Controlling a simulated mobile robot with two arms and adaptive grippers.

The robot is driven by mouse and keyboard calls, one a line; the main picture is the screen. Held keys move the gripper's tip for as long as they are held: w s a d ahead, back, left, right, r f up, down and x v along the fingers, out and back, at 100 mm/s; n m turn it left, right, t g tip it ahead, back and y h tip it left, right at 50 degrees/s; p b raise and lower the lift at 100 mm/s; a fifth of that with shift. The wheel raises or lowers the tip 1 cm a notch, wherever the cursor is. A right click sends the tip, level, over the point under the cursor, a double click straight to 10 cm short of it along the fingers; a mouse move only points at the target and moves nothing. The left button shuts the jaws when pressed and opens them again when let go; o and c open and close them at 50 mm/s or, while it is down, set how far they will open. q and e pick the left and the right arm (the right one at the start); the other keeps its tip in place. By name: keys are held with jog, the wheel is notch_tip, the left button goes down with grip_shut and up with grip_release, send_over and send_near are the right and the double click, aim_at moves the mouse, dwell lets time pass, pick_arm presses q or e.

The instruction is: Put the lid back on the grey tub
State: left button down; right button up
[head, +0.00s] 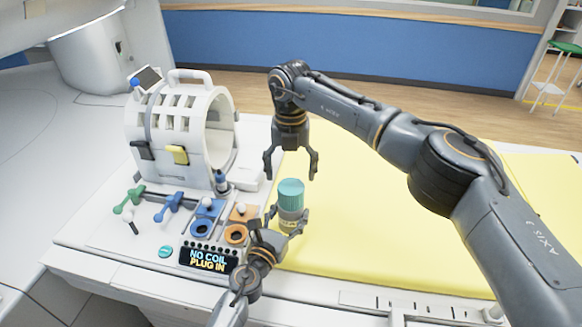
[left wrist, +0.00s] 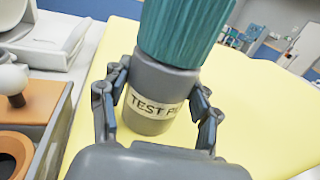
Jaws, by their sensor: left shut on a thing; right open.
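The grey tub (head: 290,223) stands upright at the left edge of the yellow pad. Its label, partly cut off, reads "TEST P…" in the left wrist view (left wrist: 152,107). A tall, ribbed teal lid (head: 291,193) sits on top of the tub; I cannot tell whether it is fully seated. The lid also shows in the left wrist view (left wrist: 183,32), its top out of frame. My left gripper (head: 287,220) is shut around the tub's sides, fingers touching it. My right gripper (head: 290,176) is open and empty, pointing down just above the lid.
Left of the tub are orange (head: 241,214) and blue (head: 206,210) socket blocks, a "NO COIL PLUG IN" display (head: 208,259) and a flat teal disc (head: 166,252). A white coil housing (head: 188,125) stands behind them. The yellow pad (head: 380,225) is clear to the right.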

aim_at(291, 186)
jog(key=n, duration=0.4)
jog(key=shift+r, duration=0.15)
jog(key=n, duration=0.4)
jog(key=shift+r, duration=0.15)
jog(key=n, duration=0.3)
jog(key=shift+r+n, duration=0.1)
jog(key=shift+n, duration=0.3)
jog(key=n, duration=0.4)
jog(key=shift+r, duration=0.15)
jog(key=shift+f, duration=4.05)
